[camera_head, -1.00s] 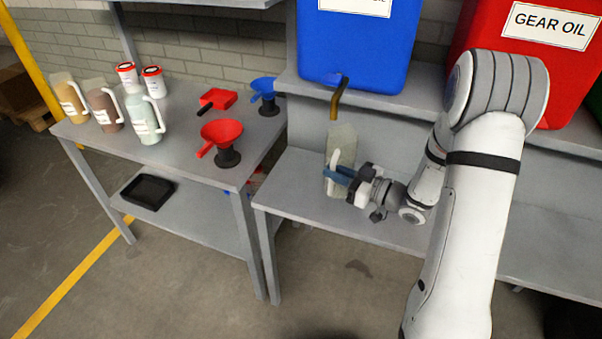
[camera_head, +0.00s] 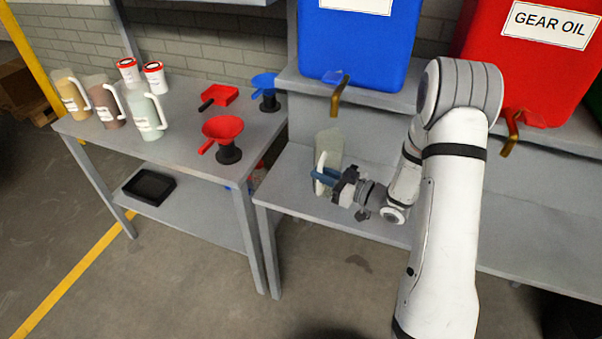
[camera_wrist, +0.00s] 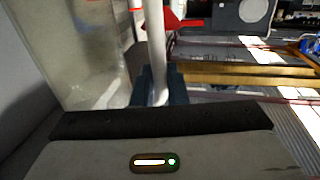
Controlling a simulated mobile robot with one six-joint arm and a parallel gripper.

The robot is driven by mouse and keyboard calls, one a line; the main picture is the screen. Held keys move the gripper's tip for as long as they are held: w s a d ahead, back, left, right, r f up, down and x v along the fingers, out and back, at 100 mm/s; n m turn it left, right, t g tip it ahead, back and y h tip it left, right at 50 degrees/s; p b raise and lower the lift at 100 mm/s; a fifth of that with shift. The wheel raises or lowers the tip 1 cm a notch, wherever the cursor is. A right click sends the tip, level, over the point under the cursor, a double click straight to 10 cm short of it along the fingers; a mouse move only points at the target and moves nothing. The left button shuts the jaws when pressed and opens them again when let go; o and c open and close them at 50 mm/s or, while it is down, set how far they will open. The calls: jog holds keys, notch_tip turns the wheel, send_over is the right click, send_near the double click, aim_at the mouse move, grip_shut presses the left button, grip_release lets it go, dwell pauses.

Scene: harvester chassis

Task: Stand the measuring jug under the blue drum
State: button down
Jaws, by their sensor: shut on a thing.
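The clear measuring jug (camera_head: 331,146) is upright over the lower grey bench, below the blue drum (camera_head: 357,45) and its brass tap (camera_head: 338,98). My gripper (camera_head: 324,177) is shut on the jug's pale handle, coming in from the right. In the wrist view the jug's clear body (camera_wrist: 75,50) is at the left, and its handle (camera_wrist: 155,45) runs down between my dark blue fingers (camera_wrist: 158,88). The jug's mouth looks slightly left of the tap. I cannot tell whether its base touches the bench.
The red gear oil drum (camera_head: 527,60) stands to the right with its own brass tap (camera_head: 512,132). The left bench holds several filled jugs, white tubs and a red funnel (camera_head: 222,130). A gap separates the two benches. The lower bench (camera_head: 287,185) is bare around the jug.

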jog(key=c, duration=1.4)
grip_release()
jog(key=shift+f, duration=0.1)
jog(key=shift+c, duration=0.2)
